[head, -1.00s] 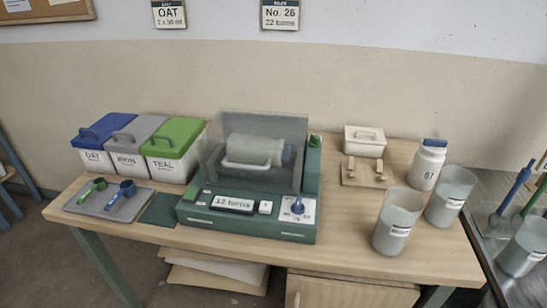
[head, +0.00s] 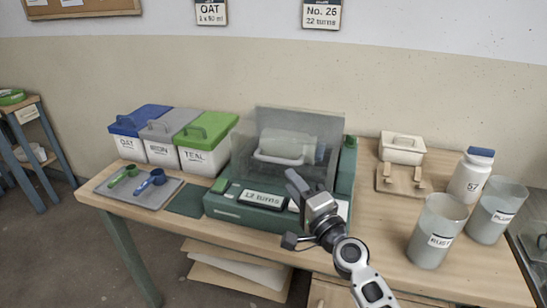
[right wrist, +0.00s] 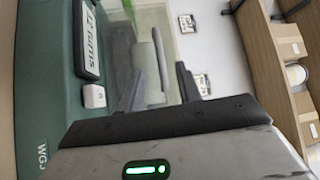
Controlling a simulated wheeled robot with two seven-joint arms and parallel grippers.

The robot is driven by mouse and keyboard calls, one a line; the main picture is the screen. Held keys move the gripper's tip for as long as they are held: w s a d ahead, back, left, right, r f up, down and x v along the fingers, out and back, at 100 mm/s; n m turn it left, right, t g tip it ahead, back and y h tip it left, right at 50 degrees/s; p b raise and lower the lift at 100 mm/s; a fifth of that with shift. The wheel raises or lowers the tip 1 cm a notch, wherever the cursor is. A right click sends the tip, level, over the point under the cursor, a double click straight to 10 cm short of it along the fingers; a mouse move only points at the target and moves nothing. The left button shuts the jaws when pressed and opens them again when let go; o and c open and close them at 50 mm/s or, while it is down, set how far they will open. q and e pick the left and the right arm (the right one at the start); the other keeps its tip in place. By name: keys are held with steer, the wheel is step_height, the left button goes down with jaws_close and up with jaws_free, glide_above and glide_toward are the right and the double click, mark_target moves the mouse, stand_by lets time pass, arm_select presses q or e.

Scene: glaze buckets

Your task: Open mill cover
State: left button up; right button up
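The mill has a dark green base (head: 235,208) with a display reading turns, near the middle of the table. Its see-through grey cover (head: 250,140) stands over a pale cylinder (head: 287,145) on the mill. The cover looks down. My right gripper (head: 296,184) is in front of the cover, above the base's front right part, and hides the control knob area. In the right wrist view its two dark fingers (right wrist: 160,72) are apart, with the clear cover beyond them. Whether they touch it I cannot tell. My left gripper is not in view.
Blue, grey and green lidded bins (head: 205,150) stand left of the mill, with a tray (head: 115,190) of scoops before them.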

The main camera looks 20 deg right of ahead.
mark_target(273, 159)
steer(key=x, duration=0.9)
steer(key=shift+w+a, duration=0.15)
steer(key=shift+w, duration=0.25)
steer(key=shift+c, duration=0.3)
steer(key=shift+r, duration=0.1)
jaws_close()
